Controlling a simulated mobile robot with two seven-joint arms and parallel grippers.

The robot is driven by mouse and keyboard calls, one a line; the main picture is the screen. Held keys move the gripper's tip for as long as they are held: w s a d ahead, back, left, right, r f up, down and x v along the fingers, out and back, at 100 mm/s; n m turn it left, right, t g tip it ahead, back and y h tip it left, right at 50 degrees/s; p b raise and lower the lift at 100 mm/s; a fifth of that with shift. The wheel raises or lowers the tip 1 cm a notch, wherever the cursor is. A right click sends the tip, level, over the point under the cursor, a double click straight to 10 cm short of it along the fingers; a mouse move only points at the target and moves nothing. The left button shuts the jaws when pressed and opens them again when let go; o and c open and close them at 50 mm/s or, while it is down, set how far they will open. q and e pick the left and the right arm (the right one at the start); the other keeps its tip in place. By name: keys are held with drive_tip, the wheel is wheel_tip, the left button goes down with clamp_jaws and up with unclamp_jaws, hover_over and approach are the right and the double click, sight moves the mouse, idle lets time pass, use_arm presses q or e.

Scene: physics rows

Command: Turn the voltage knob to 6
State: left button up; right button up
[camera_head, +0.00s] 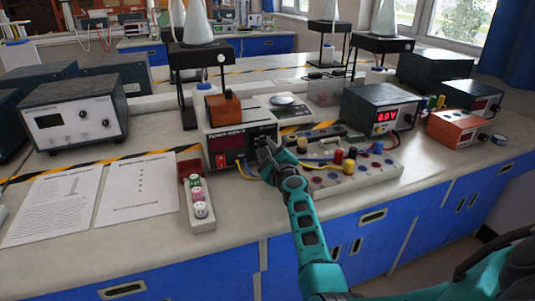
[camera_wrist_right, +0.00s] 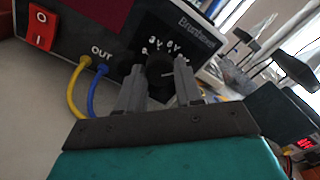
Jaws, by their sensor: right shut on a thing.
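The power supply (camera_head: 217,146) stands on the bench, with a red switch and a dark red display on its front. It also fills the top of the right wrist view (camera_wrist_right: 95,30). Its dark voltage knob (camera_wrist_right: 159,72) lies below the white "3V 6V" labels. My right gripper (camera_head: 264,146) is at the right part of this front panel. In the wrist view the right gripper (camera_wrist_right: 158,82) has its two fingers on either side of the knob, shut on it. The knob's setting cannot be read clearly. My left gripper is not in view.
Yellow and blue leads (camera_wrist_right: 78,88) leave the supply's OUT sockets close left of the fingers. A component board (camera_head: 352,172) lies to the right. A red-lit meter (camera_head: 381,108) stands behind it. A narrow tray with small pots (camera_head: 197,190) and paper sheets (camera_head: 137,187) lie left.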

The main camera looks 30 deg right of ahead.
drive_tip(key=n, duration=0.4)
drive_tip(key=shift+r+n, duration=0.1)
drive_tip(key=shift+n, duration=2.2)
drive_tip(key=o, duration=1)
drive_tip(key=shift+o, duration=0.2)
